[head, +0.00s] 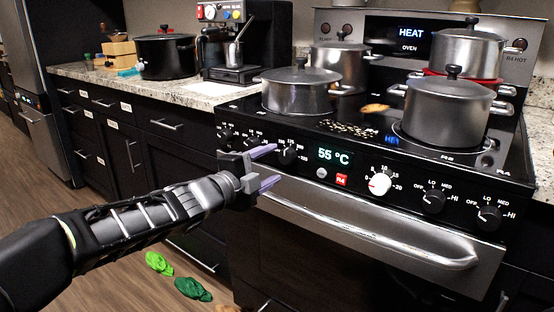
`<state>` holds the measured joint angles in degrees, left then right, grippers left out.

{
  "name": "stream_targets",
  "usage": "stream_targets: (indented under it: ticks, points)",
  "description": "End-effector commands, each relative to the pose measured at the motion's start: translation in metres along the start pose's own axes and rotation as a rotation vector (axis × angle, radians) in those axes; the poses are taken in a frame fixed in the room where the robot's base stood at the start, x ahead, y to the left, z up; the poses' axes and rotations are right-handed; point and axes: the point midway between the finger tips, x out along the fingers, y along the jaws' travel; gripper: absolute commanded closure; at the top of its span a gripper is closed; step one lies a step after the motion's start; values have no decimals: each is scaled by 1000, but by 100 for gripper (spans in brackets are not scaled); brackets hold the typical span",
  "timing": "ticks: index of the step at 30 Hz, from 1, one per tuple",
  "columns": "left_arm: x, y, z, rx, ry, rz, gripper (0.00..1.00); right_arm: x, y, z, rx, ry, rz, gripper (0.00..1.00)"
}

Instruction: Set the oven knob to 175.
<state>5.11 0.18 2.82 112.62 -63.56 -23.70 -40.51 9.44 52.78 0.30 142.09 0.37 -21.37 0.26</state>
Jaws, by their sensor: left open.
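The oven's front panel shows a lit display (335,155) reading 55 °C. Just left of it is a black knob (288,155) with small numbers around it that are too small to read; it appears to be the oven knob. Its pointer setting cannot be made out. My left gripper (277,164) is open and empty, its two purple fingertips pointing right, one above the other, close to this knob. I cannot tell whether they touch it. My right gripper is not in view.
A white dial (380,184) marked 0 to 20 and burner knobs (433,202) line the panel. The oven handle (370,228) juts out below. Several pots, including a front-right stockpot (447,112), stand on the stove. Green items (193,289) lie on the floor.

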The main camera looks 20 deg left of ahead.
Motion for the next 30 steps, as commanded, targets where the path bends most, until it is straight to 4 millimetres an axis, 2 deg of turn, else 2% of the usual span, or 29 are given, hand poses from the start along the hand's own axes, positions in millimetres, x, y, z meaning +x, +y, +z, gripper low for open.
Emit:
stream_targets:
  ticks: [3, 8, 24, 26, 28, 29, 30]
  points:
    - [-21, -3, 0, 2, -3, -1, 43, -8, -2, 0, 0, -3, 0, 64]
    - [-36, -1, 0, -1, -2, 1, 43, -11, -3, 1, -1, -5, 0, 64]
    - [-38, 0, 0, -18, -1, 1, 43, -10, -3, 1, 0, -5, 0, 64]
    - [-38, 0, 2, -62, -6, 0, 43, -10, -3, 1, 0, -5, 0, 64]
    - [-39, 3, 6, -193, -28, -8, 43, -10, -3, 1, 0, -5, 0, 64]
    - [-39, 7, 8, -267, -41, -10, 43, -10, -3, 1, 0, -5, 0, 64]
    - [-36, 22, 12, -386, -61, 1, 43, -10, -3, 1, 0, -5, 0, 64]
